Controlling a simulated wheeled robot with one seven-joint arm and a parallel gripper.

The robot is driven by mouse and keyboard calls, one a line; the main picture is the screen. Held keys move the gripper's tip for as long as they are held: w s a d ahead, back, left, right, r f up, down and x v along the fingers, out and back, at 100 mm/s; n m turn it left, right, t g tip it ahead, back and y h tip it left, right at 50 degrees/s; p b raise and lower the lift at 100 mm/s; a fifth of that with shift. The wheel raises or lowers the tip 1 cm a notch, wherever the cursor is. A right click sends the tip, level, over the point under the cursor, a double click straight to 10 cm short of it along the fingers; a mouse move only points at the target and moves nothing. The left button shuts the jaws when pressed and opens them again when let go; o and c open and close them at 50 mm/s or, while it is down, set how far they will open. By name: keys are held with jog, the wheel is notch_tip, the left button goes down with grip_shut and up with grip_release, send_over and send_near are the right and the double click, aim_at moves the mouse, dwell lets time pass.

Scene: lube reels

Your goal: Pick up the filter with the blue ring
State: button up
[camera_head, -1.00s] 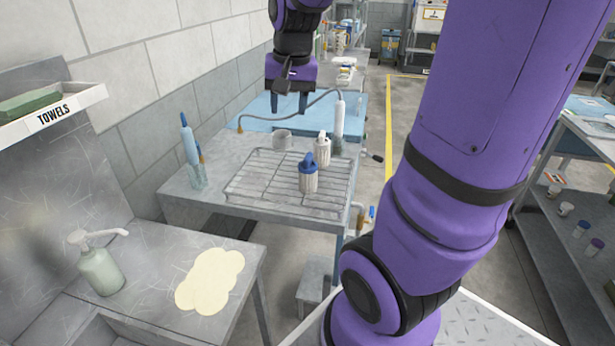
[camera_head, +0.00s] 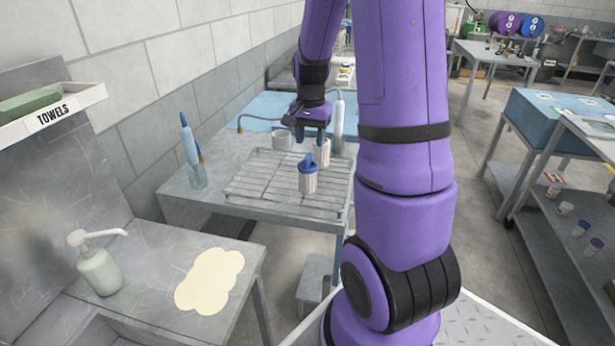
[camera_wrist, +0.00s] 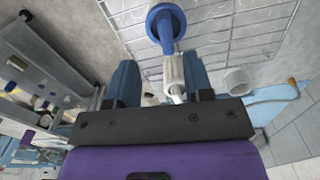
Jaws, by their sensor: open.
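The filter with the blue ring (camera_head: 308,182) stands upright on the wire rack, with a white pleated body and a blue top piece. It also shows in the wrist view (camera_wrist: 165,20), at the upper middle beyond the fingertips. My gripper (camera_head: 311,138) is open, above and behind the blue-ringed filter and close to the white one. I cannot tell whether it touches the white one.
The wire rack (camera_head: 250,182) lies on a metal table. A grey cup (camera_head: 282,139), a pale upright cylinder (camera_head: 338,125) with a hose, and a glass holding a blue tube (camera_head: 191,155) stand nearby. The rack's left part is clear.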

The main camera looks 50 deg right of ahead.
aim_at(307, 155)
jog(key=shift+w+a+f, duration=0.1)
jog(key=shift+w+f, duration=0.1)
jog(key=shift+f, duration=1.4)
jog(key=shift+w+a+f, duration=0.1)
jog(key=shift+w+f, duration=0.1)
jog(key=shift+f, duration=1.4)
jog(key=shift+c, duration=0.5)
grip_shut()
